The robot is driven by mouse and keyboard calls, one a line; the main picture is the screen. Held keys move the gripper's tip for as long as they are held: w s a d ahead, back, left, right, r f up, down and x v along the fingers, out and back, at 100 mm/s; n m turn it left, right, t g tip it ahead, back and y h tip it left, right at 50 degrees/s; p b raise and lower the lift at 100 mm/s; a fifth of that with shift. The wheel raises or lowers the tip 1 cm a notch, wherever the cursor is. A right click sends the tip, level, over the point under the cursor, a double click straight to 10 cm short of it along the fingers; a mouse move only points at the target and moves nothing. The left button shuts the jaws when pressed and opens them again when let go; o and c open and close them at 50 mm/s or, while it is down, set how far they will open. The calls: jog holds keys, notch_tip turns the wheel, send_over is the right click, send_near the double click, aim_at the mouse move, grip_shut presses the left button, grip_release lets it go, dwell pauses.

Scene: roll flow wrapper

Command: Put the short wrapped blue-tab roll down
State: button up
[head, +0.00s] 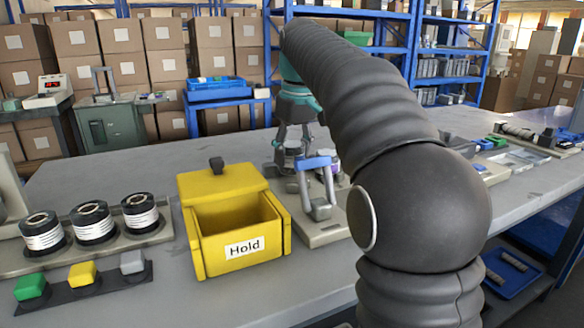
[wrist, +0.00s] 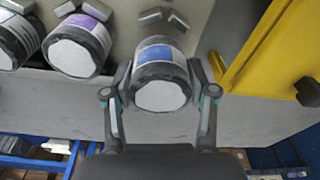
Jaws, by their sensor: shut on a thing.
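In the wrist view, the short wrapped blue-tab roll (wrist: 158,82) has a dark wrapped side, a blue and white label and a pale round end. My gripper (wrist: 160,92) is shut on it, one finger on each side. Small grey metal prongs (wrist: 163,17) stand just beyond the roll on a beige base; I cannot tell whether the roll touches the base.
A purple-label roll (wrist: 77,45) and another roll (wrist: 16,38) stand to the left in the wrist view. Three black-and-white rolls (head: 92,223) stand farther left.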

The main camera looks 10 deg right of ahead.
aim_at(297, 147)
jog(key=shift+f, duration=1.55)
jog(key=shift+f+b, duration=0.1)
jog(key=shift+b, duration=0.2)
jog(key=o, duration=1.3)
jog(key=shift+c, duration=0.2)
jog(key=r, duration=0.4)
jog(key=s+r+p, duration=0.1)
jog(key=r, duration=0.7)
jog(key=shift+s+d+p, duration=0.2)
jog(key=shift+d+p, duration=0.05)
jog(key=shift+p, duration=0.1)
